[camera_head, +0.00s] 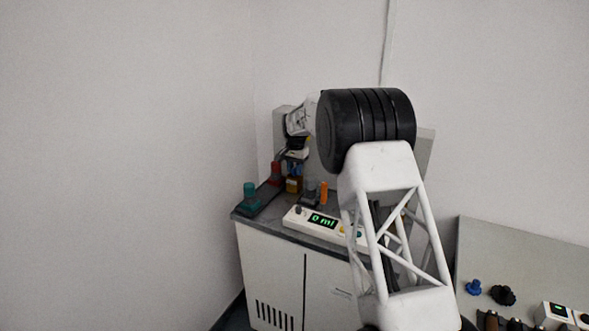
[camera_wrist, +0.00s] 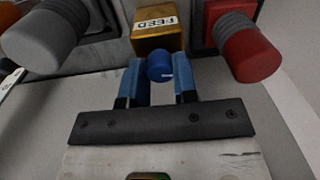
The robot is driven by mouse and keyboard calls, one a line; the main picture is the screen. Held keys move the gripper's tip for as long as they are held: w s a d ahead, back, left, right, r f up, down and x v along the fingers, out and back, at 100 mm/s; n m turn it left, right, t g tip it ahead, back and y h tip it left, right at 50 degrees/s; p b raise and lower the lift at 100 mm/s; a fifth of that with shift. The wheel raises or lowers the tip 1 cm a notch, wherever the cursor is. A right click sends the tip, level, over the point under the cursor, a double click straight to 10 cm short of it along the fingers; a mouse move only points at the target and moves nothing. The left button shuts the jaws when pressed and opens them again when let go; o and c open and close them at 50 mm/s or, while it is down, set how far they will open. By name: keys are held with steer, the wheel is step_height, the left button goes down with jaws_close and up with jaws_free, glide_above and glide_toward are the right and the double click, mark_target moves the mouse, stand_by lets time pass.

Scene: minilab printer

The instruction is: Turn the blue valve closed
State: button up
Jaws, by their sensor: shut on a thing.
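The blue valve (camera_wrist: 159,66) is a small round blue knob on a brass block (camera_wrist: 158,30) labelled FEED, seen in the wrist view. My gripper (camera_wrist: 160,78) has blue fingers on either side of the knob and is shut on it. In the head view my gripper (camera_head: 294,168) points down over the counter at the brass block (camera_head: 293,186). The knob itself is hidden there by the fingers.
A red-capped fitting (camera_wrist: 245,50) stands to the right and a grey one (camera_wrist: 45,40) to the left in the wrist view.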

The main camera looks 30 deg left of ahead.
steer(key=shift+n, duration=0.8)
steer(key=o, duration=0.9)
steer(key=shift+d+r, duration=0.1)
steer(key=shift+r, duration=3.8)
steer(key=shift+d+r, duration=0.1)
